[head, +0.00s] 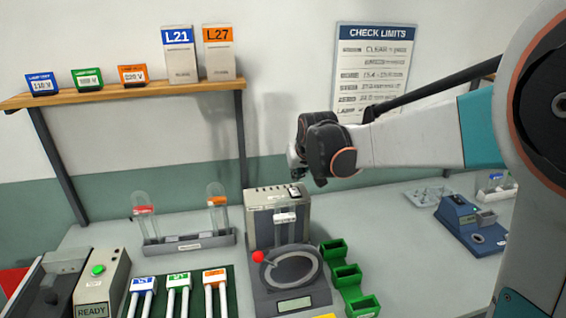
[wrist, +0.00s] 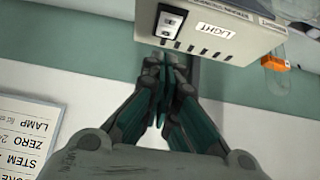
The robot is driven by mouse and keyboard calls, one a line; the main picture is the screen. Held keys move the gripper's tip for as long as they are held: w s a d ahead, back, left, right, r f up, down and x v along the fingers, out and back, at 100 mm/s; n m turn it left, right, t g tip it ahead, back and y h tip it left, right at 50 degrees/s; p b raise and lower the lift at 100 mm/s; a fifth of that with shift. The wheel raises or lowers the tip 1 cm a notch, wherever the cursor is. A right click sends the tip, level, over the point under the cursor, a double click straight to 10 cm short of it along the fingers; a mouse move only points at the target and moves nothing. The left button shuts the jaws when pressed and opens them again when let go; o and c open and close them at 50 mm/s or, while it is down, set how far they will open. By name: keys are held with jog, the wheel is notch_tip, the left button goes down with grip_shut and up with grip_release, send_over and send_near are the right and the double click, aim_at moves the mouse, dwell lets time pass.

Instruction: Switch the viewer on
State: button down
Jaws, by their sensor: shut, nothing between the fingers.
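The viewer (head: 262,222) is a grey box at the back of the bench in the head view, with slots along its top and a small black-and-white switch (head: 295,191) at its top right. In the wrist view the viewer (wrist: 235,45) is at the top, with a "LIGHT" label and a rocker switch (wrist: 169,24) beside it. My gripper (head: 296,160) is above the viewer in the head view. In the wrist view my gripper (wrist: 163,62) is shut and empty, its fingertips just below the switch in the picture. Contact cannot be told.
A wooden shelf (head: 120,95) and a check limits chart (head: 375,70) are on the wall.

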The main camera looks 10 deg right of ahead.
aim_at(295, 191)
jog(key=f+b, duration=0.1)
jog(key=f, duration=0.2)
jog(key=shift+s+f, duration=0.2)
jog(key=shift+f, duration=0.35)
jog(key=shift+s+f+b, duration=0.35)
jog(key=shift+f, duration=0.3)
jog(key=shift+r, duration=0.2)
jog(key=shift+w, duration=0.1)
jog(key=shift+w+r+p, duration=0.3)
jog(key=shift+w, duration=0.4)
